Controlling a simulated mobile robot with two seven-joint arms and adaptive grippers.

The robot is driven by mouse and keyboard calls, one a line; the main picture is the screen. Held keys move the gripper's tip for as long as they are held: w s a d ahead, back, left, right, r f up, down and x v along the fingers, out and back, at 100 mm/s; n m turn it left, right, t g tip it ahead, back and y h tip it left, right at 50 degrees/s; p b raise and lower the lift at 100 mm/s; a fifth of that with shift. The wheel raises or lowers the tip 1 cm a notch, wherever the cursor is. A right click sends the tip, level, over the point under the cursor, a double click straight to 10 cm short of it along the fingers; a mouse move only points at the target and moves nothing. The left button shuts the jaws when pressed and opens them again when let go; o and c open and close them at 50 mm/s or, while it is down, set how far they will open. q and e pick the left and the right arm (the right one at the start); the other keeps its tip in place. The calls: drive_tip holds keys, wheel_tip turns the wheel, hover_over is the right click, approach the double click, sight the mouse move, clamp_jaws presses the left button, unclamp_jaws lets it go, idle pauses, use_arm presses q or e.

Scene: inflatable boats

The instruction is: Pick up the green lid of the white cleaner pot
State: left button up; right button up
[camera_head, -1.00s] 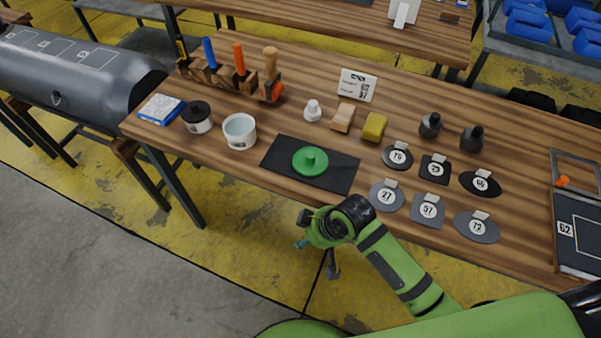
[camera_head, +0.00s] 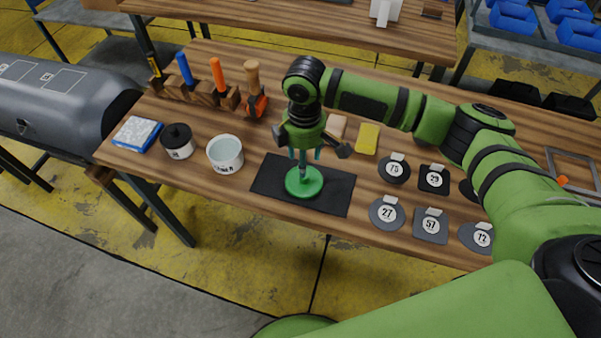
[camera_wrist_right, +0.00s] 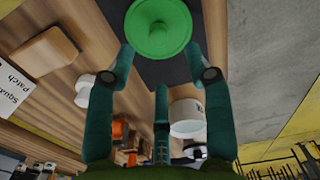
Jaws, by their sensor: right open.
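The green lid (camera_head: 304,184), a round disc with a knob, lies on a black mat (camera_head: 335,194) on the wooden table. It also shows at the top of the right wrist view (camera_wrist_right: 157,28). The white pot (camera_head: 225,156) stands open on the table, left of the mat. My right gripper (camera_head: 304,158) points down above the lid and is open; in the wrist view its fingers (camera_wrist_right: 150,70) are spread, with the knob beyond their tips. Whether a finger touches the lid cannot be told. My left gripper is not in view.
A black-lidded pot (camera_head: 178,143) and a blue-white sponge box (camera_head: 137,134) stand at the left. Tools in a wooden rack (camera_head: 205,94) stand behind. A yellow sponge (camera_head: 367,139) and several numbered dark patches (camera_head: 386,214) lie to the right of the lid.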

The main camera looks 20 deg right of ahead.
drive_tip(key=shift+s+f+p, duration=0.15)
drive_tip(key=shift+f+p, duration=0.15)
drive_tip(key=shift+f, duration=0.4)
wheel_tip(320, 180, down, 5)
drive_tip(key=shift+d+r+p, duration=0.15)
drive_tip(key=shift+p, duration=0.5)
drive_tip(key=shift+f, duration=0.3)
drive_tip(key=shift+c, duration=0.8)
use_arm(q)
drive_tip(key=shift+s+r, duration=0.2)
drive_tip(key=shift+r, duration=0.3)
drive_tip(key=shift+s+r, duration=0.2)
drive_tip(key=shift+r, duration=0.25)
use_arm(e)
drive_tip(key=shift+w, duration=0.2)
drive_tip(key=c, duration=0.8)
